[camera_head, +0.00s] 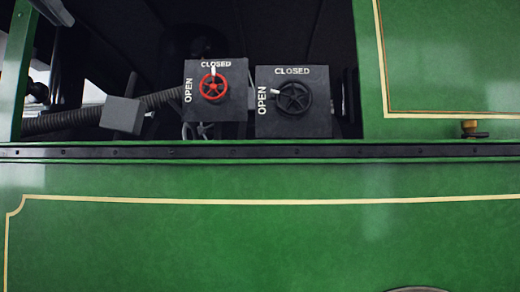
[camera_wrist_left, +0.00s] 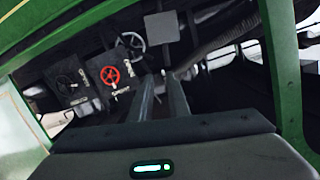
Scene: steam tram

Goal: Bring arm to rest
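My left gripper (camera_wrist_left: 161,80) shows in the wrist view with its two fingers apart and nothing between them. In the head view only a grey part at the top left edge of the opening looks like it. It is apart from both valves. The red valve wheel (camera_head: 213,87) sits on a dark panel, its white mark up at CLOSED; it also shows in the wrist view (camera_wrist_left: 110,75). The black valve wheel (camera_head: 294,98) is to its right, its white mark left at OPEN; the wrist view shows it too (camera_wrist_left: 64,85). My right gripper is not in view.
A grey box (camera_head: 122,115) and a ribbed hose (camera_head: 62,122) lie left of the valves. Another wheel (camera_wrist_left: 131,42) is partly hidden below them. The green tram side (camera_head: 260,245), dark sill (camera_head: 400,151) and green post (camera_head: 14,75) bound the opening.

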